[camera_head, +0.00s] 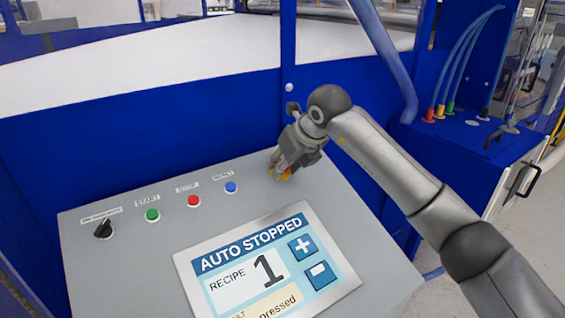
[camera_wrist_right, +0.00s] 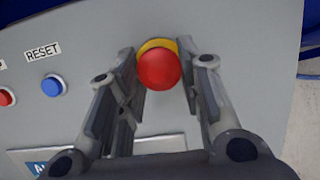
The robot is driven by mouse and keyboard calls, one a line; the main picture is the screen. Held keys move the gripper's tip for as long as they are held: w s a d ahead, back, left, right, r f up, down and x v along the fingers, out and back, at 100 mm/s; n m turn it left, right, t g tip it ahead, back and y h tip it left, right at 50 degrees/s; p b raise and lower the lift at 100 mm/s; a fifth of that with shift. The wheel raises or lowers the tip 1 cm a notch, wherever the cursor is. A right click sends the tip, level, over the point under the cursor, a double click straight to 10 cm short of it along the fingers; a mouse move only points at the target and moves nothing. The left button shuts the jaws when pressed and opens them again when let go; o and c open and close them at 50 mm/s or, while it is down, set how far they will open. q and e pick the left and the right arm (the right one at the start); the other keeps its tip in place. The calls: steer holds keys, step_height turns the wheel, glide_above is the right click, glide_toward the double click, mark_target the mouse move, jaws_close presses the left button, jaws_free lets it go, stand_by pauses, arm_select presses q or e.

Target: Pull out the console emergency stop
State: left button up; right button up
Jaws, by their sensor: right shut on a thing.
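The console emergency stop (camera_wrist_right: 158,70) is a red mushroom button on a yellow base, in the middle of the right wrist view. In the head view only a bit of its yellow base (camera_head: 284,176) shows below my gripper; the red head is hidden. My right gripper (camera_wrist_right: 161,75) is over the button with one finger on each side, and it is shut on it. It also shows in the head view (camera_head: 281,168), at the console's upper right. The console screen (camera_head: 267,268) reads "AUTO STOPPED", recipe 1, with a partly visible line ending in "pressed". My left gripper is not in view.
On the grey console (camera_head: 120,270) are a black selector switch (camera_head: 103,229), a green start button (camera_head: 152,215), a red button (camera_head: 193,201) and a blue reset button (camera_head: 231,187). Behind it stands a blue machine frame (camera_head: 180,130). Coloured hose fittings (camera_head: 440,111) are at the right.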

steer(key=shift+r, duration=0.35)
stand_by(0.4)
steer(key=o, duration=1.2)
steer(key=shift+s+d+r, duration=0.1)
steer(key=shift+s+d, duration=0.05)
steer(key=o, duration=0.9)
steer(key=r, duration=0.2)
steer(key=s+d+r+p, duration=0.1)
steer(key=r, duration=0.1)
steer(key=s+r, duration=0.1)
steer(key=r, duration=0.1)
steer(key=shift+d+r+p, duration=0.15)
steer(key=shift+d+p, duration=0.05)
steer(key=shift+p, duration=0.2)
